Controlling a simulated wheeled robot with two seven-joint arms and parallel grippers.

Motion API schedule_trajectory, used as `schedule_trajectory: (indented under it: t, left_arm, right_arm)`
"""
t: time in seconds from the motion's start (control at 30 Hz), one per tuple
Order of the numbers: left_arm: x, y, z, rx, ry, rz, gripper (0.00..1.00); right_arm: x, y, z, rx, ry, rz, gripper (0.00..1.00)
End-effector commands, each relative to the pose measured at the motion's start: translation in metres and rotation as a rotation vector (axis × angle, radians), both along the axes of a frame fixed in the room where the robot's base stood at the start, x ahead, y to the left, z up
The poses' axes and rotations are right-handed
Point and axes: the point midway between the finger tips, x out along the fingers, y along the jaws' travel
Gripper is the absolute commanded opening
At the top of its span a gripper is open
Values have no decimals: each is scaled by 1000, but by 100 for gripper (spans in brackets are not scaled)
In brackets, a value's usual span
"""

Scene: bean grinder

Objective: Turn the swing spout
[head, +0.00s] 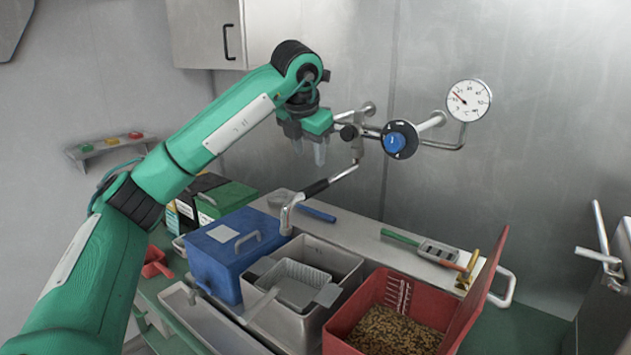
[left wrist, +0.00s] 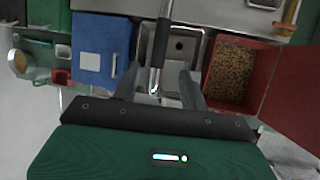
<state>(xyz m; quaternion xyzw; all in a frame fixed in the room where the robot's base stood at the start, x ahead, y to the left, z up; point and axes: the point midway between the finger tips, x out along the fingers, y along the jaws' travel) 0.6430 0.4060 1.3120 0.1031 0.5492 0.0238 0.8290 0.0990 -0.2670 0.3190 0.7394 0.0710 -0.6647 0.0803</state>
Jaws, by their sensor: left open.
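The swing spout (head: 345,173) is a metal pipe with a black sleeve. It reaches from the wall tap down and left, and its bent end hangs over the steel sink box (head: 346,270). The blue tap knob (head: 394,142) is on the wall fitting. My left gripper (head: 309,153) is open and empty, fingers pointing down, above and left of the spout. In the left wrist view the spout (left wrist: 161,42) runs between the spread fingers (left wrist: 158,75) as pictured; I see no contact, and the depth between them is hard to tell. My right gripper is not in view.
A blue lidded box (head: 228,262) stands left of the sink, and an open red bin (head: 373,290) of beans stands right. A dial gauge (head: 468,101) is on the wall. Air around the spout is mostly free.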

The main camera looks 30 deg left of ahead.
Motion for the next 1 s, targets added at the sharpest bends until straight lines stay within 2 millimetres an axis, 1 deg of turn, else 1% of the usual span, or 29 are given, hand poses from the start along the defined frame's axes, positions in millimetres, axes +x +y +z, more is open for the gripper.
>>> schedule_trajectory:
  t: [0.1, 0.23, 0.4, 0.5, 0.67, 0.93, 0.97, 1.0]
  left_arm:
    - [10, 4, -24, 0, 6, 0, 44]
    - [21, 8, -49, 0, 4, 0, 44]
    - [33, 12, -76, -1, 3, -1, 44]
    - [38, 14, -87, -1, 2, -1, 44]
    - [42, 15, -96, -2, 1, -3, 44]
    - [42, 15, -97, -2, 1, -3, 44]
    - [42, 15, -97, -2, 1, -3, 40]
    - [42, 15, -97, -2, 1, -3, 32]
  right_arm:
    - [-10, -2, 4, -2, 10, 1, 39]
    - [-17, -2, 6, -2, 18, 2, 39]
    - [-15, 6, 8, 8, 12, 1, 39]
    - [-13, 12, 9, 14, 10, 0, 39]
    - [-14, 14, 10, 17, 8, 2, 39]
    - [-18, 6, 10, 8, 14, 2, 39]
    - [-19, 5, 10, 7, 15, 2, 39]
    - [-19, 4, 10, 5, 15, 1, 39]
